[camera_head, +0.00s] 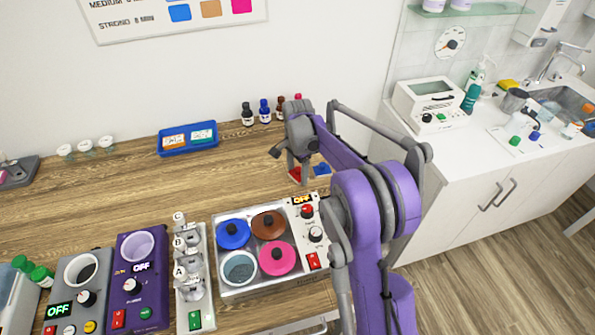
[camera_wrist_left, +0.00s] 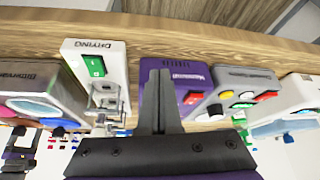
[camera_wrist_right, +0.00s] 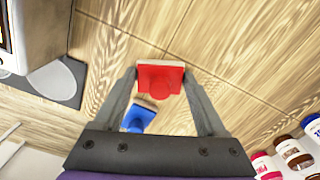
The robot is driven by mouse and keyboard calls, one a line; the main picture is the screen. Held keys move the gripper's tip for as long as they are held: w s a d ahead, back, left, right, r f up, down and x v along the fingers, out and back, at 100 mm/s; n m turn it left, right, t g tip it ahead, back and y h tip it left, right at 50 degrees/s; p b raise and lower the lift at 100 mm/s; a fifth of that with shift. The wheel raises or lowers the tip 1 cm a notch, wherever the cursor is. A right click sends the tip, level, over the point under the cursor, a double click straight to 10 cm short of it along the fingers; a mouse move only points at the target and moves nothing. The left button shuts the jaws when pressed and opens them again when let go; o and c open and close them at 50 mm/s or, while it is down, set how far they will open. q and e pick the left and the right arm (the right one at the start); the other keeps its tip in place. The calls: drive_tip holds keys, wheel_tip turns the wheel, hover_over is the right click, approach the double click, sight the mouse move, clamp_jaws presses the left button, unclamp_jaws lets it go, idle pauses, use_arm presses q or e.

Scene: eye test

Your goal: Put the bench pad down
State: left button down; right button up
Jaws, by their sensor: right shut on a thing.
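A red pad with a round knob (camera_wrist_right: 160,80) is between the fingertips of my right gripper (camera_wrist_right: 162,78), which is shut on it. In the head view the red pad (camera_head: 295,174) shows just below my right gripper (camera_head: 299,168), over the back right of the wooden bench (camera_head: 120,195). I cannot tell whether the pad touches the bench. A similar blue pad (camera_wrist_right: 139,116) sits beside it, apart from the fingers; it also shows in the head view (camera_head: 321,169). My left gripper (camera_wrist_left: 160,74) is shut and empty, low in front of the bench devices; the head view does not show it.
A white-panelled bath with coloured lids (camera_head: 305,246) stands in front of the pads. Several small bottles (camera_head: 264,110) stand behind, near the wall. A blue tray (camera_head: 188,151) lies to the left. Bare bench lies between the tray and the devices. A sink counter (camera_head: 470,150) is at right.

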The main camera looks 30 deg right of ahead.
sight(298, 169)
drive_tip(key=shift+f, duration=0.15)
drive_tip(key=o, duration=1.2)
drive_tip(key=shift+o, duration=0.2)
wheel_tip(298, 169, up, 12)
drive_tip(key=shift+r+p, duration=0.2)
drive_tip(key=shift+p, duration=0.15)
drive_tip(key=shift+f, duration=0.1)
